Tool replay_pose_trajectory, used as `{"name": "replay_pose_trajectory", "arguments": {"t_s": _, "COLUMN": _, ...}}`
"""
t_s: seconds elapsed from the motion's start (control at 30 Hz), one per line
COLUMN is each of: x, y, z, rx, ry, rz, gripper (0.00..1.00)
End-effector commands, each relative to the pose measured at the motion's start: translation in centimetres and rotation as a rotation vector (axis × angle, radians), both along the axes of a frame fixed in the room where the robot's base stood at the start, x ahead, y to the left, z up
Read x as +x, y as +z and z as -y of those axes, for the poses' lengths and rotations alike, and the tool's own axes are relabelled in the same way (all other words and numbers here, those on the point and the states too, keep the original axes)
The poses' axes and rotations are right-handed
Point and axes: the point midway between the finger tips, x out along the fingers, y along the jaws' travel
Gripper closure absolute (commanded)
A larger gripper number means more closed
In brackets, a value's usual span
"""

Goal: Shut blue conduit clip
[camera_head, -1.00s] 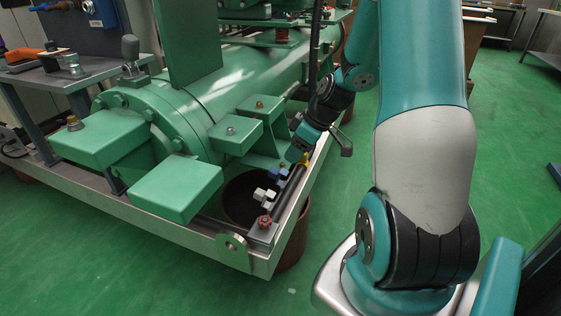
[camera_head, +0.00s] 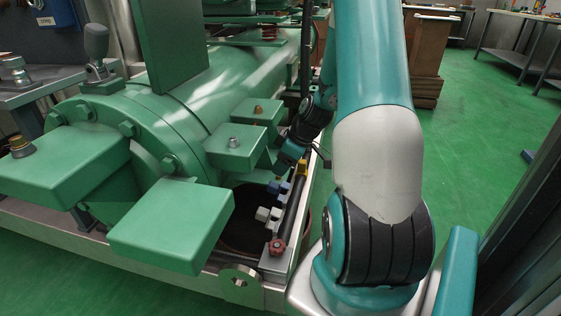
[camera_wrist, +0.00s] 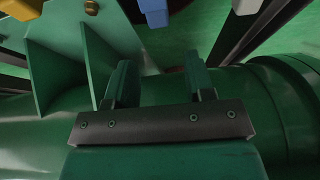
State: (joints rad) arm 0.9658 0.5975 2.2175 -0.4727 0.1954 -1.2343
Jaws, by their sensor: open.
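The blue conduit clip (camera_head: 278,187) sits on a dark conduit along the skid's edge in the head view, between a white clip (camera_head: 267,214) and a yellow clip (camera_head: 303,169). In the wrist view the blue clip (camera_wrist: 155,11) is cut off at the top edge, so I cannot tell how far its latch stands open. My gripper (camera_wrist: 161,78) is open and empty, its two teal fingers apart. The blue clip appears beyond the fingertips, not touching them. In the head view my gripper (camera_head: 290,154) is small, close above the clip, and its fingertips are unclear.
A red knob (camera_head: 277,247) stands at the near end of the conduit. Green boxes (camera_head: 172,224) and the big green cylinder (camera_head: 215,85) lie left of my arm. A metal skid edge (camera_head: 238,284) runs in front. Green floor (camera_head: 460,130) is clear on the right.

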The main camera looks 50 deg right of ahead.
Motion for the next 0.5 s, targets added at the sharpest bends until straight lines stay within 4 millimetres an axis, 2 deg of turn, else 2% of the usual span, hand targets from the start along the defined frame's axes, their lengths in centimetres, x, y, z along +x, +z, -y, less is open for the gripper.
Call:
{"name": "replay_pose_trajectory", "arguments": {"t_s": 0.03, "x": 0.2, "y": -0.7, "z": -0.1, "rx": 0.0, "ry": 0.001, "rz": 0.0, "gripper": 0.51}}
{"name": "replay_pose_trajectory", "arguments": {"t_s": 0.5, "x": 1.8, "y": -4.1, "z": -0.8, "rx": 0.0, "ry": 0.0, "rz": 0.0, "gripper": 0.51}}
